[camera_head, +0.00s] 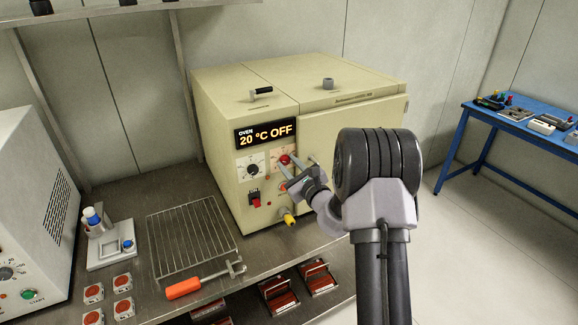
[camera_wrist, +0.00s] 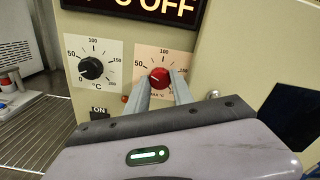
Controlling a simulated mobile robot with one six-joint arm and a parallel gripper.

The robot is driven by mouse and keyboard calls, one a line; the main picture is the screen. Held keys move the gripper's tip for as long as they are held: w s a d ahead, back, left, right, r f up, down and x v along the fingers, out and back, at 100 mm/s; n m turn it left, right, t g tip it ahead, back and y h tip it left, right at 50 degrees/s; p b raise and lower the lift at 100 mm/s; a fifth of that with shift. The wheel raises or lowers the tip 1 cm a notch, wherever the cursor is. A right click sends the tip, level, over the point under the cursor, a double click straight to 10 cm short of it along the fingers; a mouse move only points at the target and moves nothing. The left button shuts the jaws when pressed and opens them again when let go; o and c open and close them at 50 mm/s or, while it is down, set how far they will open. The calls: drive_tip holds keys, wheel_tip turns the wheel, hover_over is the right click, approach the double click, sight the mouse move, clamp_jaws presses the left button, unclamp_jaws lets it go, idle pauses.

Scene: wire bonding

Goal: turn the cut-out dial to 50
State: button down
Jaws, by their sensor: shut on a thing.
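The cream oven (camera_head: 248,185) stands on the bench, and its display (camera_head: 265,134) reads "20 °C OFF". The red cut-out dial (camera_head: 285,159) sits on a pale pink scale plate, right of the black temperature dial (camera_head: 253,170). In the wrist view the red dial (camera_wrist: 159,77) lies between the fingertips of my gripper (camera_wrist: 160,86). My gripper (camera_head: 291,171) is shut on the red dial, with one finger on each side. The scale shows 50 at left and 100 at top; the dial's exact pointer reading is too small to tell.
A red switch (camera_head: 254,197) sits below the black dial, and a yellow-tipped fitting (camera_head: 288,217) sticks out low on the front. A wire rack (camera_head: 190,238) and an orange-handled tool (camera_head: 184,288) lie on the bench at left. A blue table (camera_head: 480,137) stands at right.

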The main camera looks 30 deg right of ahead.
drive_tip(key=c, duration=1.1)
unclamp_jaws()
drive_tip(key=s, duration=1.7)
drive_tip(key=shift+s+d+p, duration=0.2)
drive_tip(key=shift+d+p, duration=0.1)
drive_tip(key=shift+p, duration=0.1)
